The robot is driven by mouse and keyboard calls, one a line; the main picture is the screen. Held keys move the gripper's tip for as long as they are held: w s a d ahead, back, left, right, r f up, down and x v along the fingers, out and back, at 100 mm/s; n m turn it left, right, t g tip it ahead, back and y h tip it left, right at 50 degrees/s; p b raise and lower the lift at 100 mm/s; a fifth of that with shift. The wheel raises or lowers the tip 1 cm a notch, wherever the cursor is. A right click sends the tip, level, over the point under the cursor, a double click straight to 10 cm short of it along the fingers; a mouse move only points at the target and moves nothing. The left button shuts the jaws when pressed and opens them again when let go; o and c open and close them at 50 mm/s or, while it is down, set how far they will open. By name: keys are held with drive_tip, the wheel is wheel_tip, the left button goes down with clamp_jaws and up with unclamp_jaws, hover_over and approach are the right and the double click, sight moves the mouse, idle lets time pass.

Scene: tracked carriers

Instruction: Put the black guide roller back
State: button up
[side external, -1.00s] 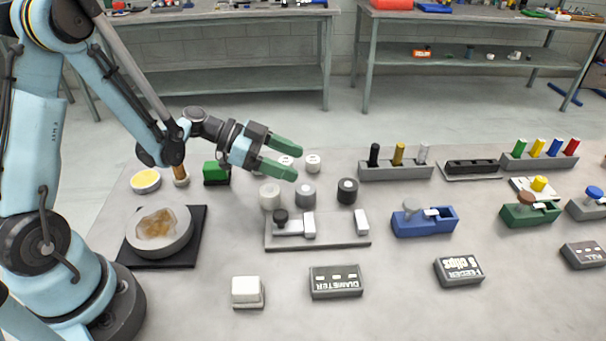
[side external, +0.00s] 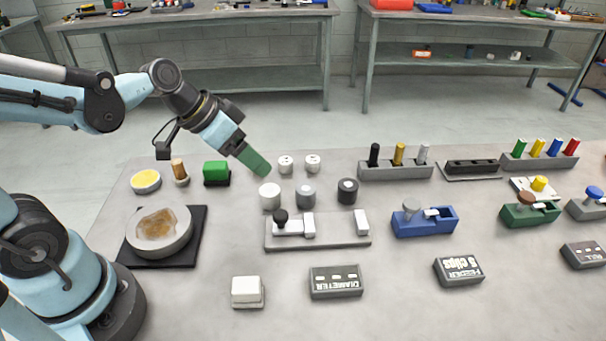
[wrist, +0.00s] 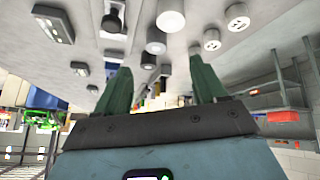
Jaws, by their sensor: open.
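A short black roller (side external: 347,191) with a pale centre stands upright on the table, right of a grey roller (side external: 305,196) and a white roller (side external: 270,196). It also shows small in the wrist view (wrist: 149,61), between my fingers in the picture. A tall black peg (side external: 374,155) stands in a grey rack beside a yellow and a silver one. My gripper (side external: 262,167) is open and empty, tilted down above and behind the white roller, left of the black roller. In the wrist view its two green fingers (wrist: 158,75) are spread apart.
A grey slide fixture (side external: 318,243) with a black knob stands in front of the rollers. Two white capped cylinders (side external: 313,163) stand behind them. A blue fixture (side external: 425,221) is to the right; a dish (side external: 158,236) on a black plate is at left.

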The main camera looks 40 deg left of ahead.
drive_tip(key=shift+s+a+r+n+t+y, duration=0.2)
drive_tip(key=shift+s+a+r+n+y, duration=0.15)
drive_tip(key=shift+s+n+y, duration=0.3)
drive_tip(key=shift+s+a+r+n+t+y, duration=0.2)
drive_tip(key=shift+s+a+r+n+y, duration=0.15)
drive_tip(key=shift+s, duration=0.45)
drive_tip(key=shift+s+a+r+n+t+y, duration=0.25)
drive_tip(key=shift+s+a+n+y, duration=0.1)
drive_tip(key=shift+s+n+y, duration=0.25)
